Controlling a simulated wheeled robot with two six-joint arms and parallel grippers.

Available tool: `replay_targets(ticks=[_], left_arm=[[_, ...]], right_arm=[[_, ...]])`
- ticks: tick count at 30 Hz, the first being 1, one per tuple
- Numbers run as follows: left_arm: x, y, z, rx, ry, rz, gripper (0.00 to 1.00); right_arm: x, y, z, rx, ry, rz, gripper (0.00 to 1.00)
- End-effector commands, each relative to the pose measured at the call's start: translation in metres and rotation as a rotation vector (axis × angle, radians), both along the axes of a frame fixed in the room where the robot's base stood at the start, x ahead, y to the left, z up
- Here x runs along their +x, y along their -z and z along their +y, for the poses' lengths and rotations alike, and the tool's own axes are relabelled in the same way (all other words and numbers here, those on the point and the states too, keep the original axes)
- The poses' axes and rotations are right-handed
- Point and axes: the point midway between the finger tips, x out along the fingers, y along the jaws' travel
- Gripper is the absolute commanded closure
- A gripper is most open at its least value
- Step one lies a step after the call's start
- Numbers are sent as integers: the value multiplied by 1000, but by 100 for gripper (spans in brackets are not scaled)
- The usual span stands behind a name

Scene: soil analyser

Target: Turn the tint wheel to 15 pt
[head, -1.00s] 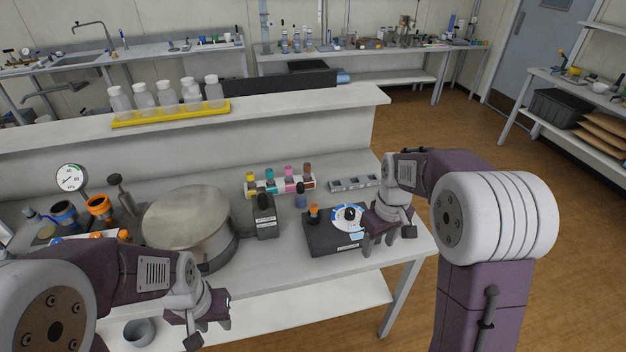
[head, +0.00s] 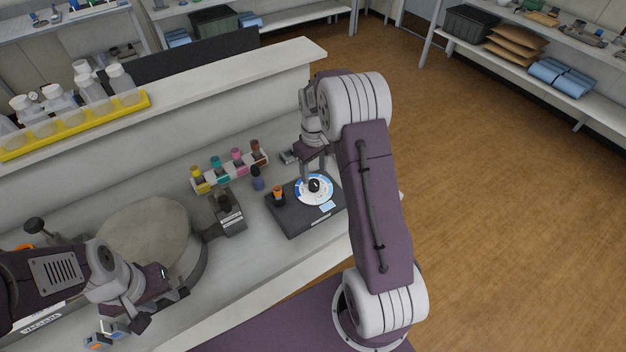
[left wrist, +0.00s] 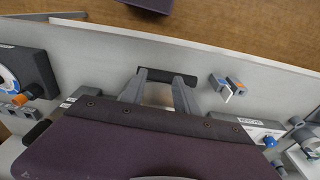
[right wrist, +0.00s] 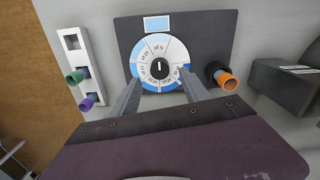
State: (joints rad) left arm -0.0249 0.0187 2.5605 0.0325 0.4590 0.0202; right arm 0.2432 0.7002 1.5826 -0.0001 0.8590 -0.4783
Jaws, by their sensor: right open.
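The tint wheel (head: 315,191) is a round white and blue dial on a dark box (head: 290,222), with a black knob (right wrist: 159,67) at its centre. In the head view my right gripper (head: 318,170) hangs just above the wheel.
A rack of coloured vials (head: 230,172), a grey block (head: 230,218) and a large metal pot (head: 150,235) stand to the left.

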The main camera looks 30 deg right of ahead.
Motion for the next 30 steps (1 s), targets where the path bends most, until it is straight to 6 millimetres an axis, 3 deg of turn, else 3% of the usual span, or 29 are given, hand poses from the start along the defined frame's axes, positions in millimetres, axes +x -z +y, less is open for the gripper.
replay_targets(ticks=[3, 9, 18, 20, 24, 30], left_arm=[[0, -5, 0, 0, 0, 0, 64], [0, -8, 0, 0, 0, -1, 64], [0, -8, 0, 0, 0, -1, 64], [0, -8, 0, 0, 0, 0, 64], [0, -8, 0, 0, 0, 0, 64], [0, -8, 0, 0, 0, -1, 64]], right_arm=[[-2, 25, 1, 2, 0, 7, 46], [-1, 53, 0, 1, 0, 2, 46], [0, 58, 0, 0, 0, 0, 46], [0, 58, 0, 0, 0, 0, 60], [0, 58, 0, 0, 0, 0, 99], [0, 58, 0, 0, 7, 0, 100]])
